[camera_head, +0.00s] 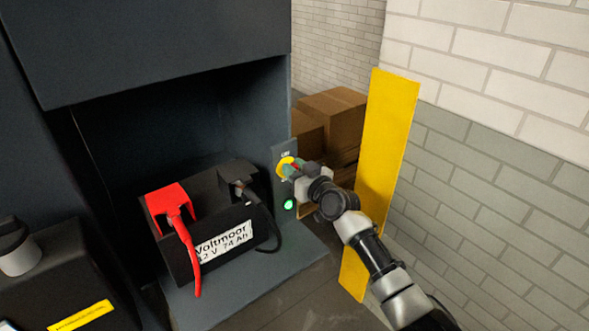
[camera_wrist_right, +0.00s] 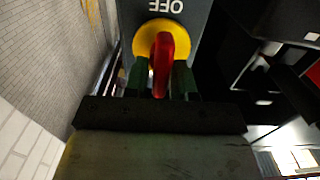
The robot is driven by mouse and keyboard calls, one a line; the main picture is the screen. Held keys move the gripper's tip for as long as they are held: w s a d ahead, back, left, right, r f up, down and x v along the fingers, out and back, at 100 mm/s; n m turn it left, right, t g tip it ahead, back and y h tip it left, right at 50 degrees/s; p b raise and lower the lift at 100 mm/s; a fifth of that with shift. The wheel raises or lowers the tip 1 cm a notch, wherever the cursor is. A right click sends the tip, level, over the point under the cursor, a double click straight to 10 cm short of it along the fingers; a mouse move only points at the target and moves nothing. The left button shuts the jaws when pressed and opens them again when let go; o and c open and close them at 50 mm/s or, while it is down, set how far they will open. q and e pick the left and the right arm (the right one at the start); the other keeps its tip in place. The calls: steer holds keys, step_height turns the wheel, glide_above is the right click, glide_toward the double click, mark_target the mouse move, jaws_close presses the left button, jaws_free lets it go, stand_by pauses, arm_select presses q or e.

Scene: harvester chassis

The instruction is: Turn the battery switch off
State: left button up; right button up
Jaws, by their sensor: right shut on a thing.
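The battery switch has a red handle (camera_wrist_right: 163,62) on a yellow round plate (camera_wrist_right: 141,43), beside an upside-down "OFF" label in the right wrist view. In the head view its yellow plate (camera_head: 284,166) shows on a narrow grey panel (camera_head: 279,150), with the handle mostly hidden by my gripper. My right gripper (camera_head: 293,172) is at the switch. Its green fingers (camera_wrist_right: 164,80) stand on both sides of the red handle, shut on it. I cannot tell for sure which setting the handle points to. My left gripper is not in view.
A green lamp (camera_head: 289,204) glows on the panel below the switch. A black battery (camera_head: 184,256) with a red terminal cover (camera_head: 168,200) and cables stands left of it. A yellow upright plate (camera_head: 386,150) is close to my right arm. Cardboard boxes (camera_head: 338,115) stand behind.

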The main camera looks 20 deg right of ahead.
steer(key=shift+m, duration=0.3)
steer(key=m, duration=0.3)
steer(key=shift+w+d+f+m+b, duration=0.1)
steer(key=shift+d+m+b, duration=0.2)
steer(key=shift+m, duration=0.1)
steer(key=shift+w+d+f+m+p, duration=0.1)
steer(key=shift+d+f+m+p, duration=0.1)
steer(key=shift+m, duration=2.05)
steer(key=shift+d+f+m+p, duration=0.15)
steer(key=shift+f+m, duration=0.1)
steer(key=shift+m, duration=1.95)
steer(key=shift+w+d+f+m+p, duration=0.1)
steer(key=shift+f+m+p, duration=0.1)
steer(key=shift+m, duration=2.05)
steer(key=o, duration=0.7)
steer(key=shift+s, duration=0.2)
